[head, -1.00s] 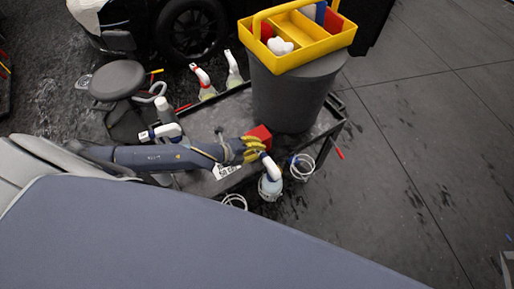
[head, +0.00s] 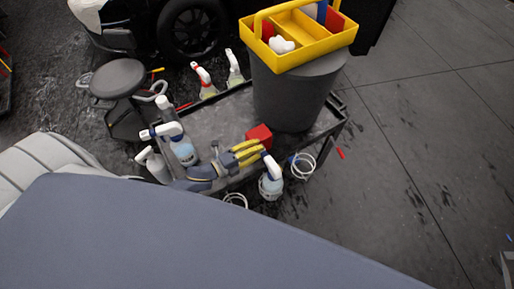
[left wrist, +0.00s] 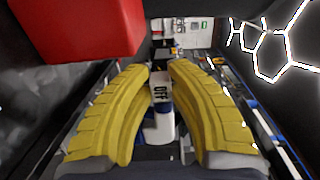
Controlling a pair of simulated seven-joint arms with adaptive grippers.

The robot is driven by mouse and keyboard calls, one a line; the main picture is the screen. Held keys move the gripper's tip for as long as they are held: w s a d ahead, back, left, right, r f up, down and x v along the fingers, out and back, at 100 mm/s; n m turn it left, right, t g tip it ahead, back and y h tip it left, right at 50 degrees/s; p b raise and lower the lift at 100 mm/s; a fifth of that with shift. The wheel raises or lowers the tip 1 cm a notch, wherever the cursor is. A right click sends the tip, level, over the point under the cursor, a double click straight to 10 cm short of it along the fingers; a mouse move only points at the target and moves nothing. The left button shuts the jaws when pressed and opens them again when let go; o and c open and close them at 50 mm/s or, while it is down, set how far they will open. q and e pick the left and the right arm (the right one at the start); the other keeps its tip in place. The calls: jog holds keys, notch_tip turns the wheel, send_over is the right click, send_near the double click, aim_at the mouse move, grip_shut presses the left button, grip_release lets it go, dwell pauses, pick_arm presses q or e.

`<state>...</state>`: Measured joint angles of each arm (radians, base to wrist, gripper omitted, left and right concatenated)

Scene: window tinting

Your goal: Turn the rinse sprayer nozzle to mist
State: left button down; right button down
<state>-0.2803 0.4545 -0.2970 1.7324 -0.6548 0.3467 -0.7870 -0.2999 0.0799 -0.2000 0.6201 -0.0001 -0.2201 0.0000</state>
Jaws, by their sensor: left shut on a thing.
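The rinse sprayer (head: 270,187) is a clear bottle with a white head, hanging upright at the cart's near right edge. In the left wrist view its white nozzle (left wrist: 162,91) shows dark "OFF" lettering, turned sideways. My left gripper (head: 258,151) has yellow ribbed fingers and reaches to the sprayer head from the left. In the left wrist view the fingers (left wrist: 160,78) stand on both sides of the nozzle, shut on it. The exact contact is partly hidden by the fingers. My right gripper is not in view.
A red block (head: 260,136) sits close beside the fingers. A grey bin (head: 292,95) with a yellow caddy (head: 315,48) stands behind. Several other spray bottles (head: 183,150) stand on the cart's left. The floor at right is open.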

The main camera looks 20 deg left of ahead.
pick_arm(q)
jog(key=shift+f, duration=0.1)
dwell(0.7)
jog(key=c, duration=1.2)
grip_release()
jog(key=shift+c, duration=0.2)
jog(key=v, duration=1.2)
jog(key=shift+f, duration=0.25)
jog(key=shift+w, duration=0.1)
